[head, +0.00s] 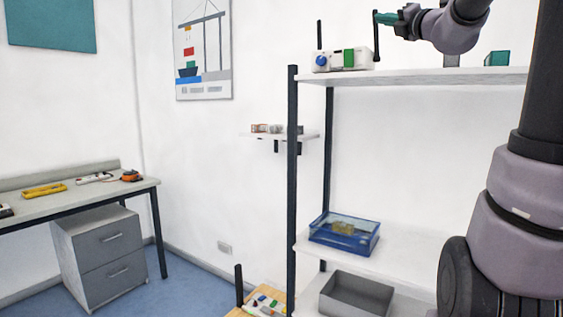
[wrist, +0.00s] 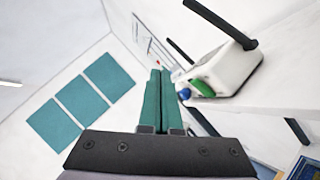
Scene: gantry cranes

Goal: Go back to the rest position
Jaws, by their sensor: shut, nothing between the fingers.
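My gripper (head: 382,18) is at the upper right of the head view, above the top board of the shelf rack. Its teal fingers are shut together and empty, which also shows in the wrist view (wrist: 160,78). A white box (head: 343,61) with a blue knob, a green part and two dark antennas stands on the top board, just below and left of the gripper. In the wrist view the same white box (wrist: 225,68) is right of the fingers. The fingertips are close to the right antenna in the head view; I cannot tell whether they touch.
The rack's top board (head: 450,77) carries a teal item (head: 497,58) at the right. Lower boards hold a blue tray (head: 345,233) and a grey bin (head: 356,297). A small wall shelf (head: 280,135) is behind. A desk (head: 78,186) stands left, with open blue floor beside it.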

